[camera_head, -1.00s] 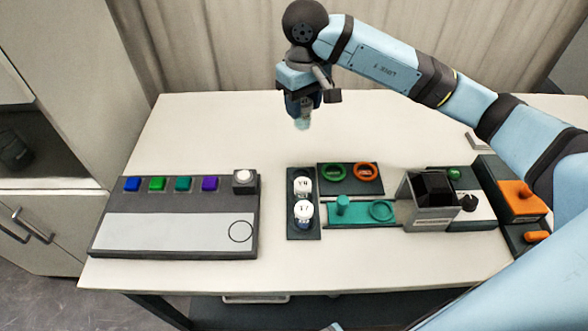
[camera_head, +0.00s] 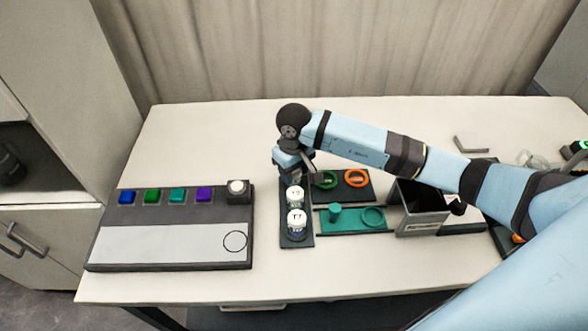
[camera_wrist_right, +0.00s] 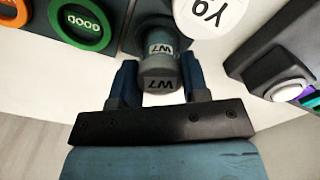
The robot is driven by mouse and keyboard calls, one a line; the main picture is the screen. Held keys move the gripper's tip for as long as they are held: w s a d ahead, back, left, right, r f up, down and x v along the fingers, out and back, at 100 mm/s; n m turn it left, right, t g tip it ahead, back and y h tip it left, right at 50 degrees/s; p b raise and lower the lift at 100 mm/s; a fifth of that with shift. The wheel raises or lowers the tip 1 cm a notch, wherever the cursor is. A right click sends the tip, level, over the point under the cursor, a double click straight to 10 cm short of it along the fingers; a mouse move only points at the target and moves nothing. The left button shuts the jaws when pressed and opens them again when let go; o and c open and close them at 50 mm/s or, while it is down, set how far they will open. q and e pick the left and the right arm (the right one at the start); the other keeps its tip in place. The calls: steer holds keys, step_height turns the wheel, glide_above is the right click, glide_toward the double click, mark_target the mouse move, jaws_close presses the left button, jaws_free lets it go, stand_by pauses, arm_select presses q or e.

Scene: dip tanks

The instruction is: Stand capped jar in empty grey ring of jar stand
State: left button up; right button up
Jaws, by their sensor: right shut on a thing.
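My right gripper (camera_head: 292,178) is over the far end of the dark jar stand (camera_head: 298,240). It is shut on a jar marked W7 (camera_wrist_right: 160,72), which shows between the blue fingers in the wrist view. In the head view the gripper hides this jar and the far ring, so I cannot tell whether the jar's base touches the stand. The middle jar's cap also shows in the wrist view (camera_wrist_right: 212,12), close beside the held jar. My left gripper is out of view.
Right of the stand are a panel with a green ring (camera_head: 326,180) and an orange ring (camera_head: 356,178), a teal tray (camera_head: 352,226) and a grey open box (camera_head: 424,222). A button panel (camera_head: 170,248) lies left. Clear table lies behind the stand.

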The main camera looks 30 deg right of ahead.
steer(key=shift+f, duration=0.1)
steer(key=shift+f, duration=0.15)
steer(key=o, duration=0.9)
steer(key=shift+r, duration=0.35)
step_height(320, 180, up, 12)
steer(key=shift+f+b, duration=0.15)
steer(key=shift+b, duration=0.7)
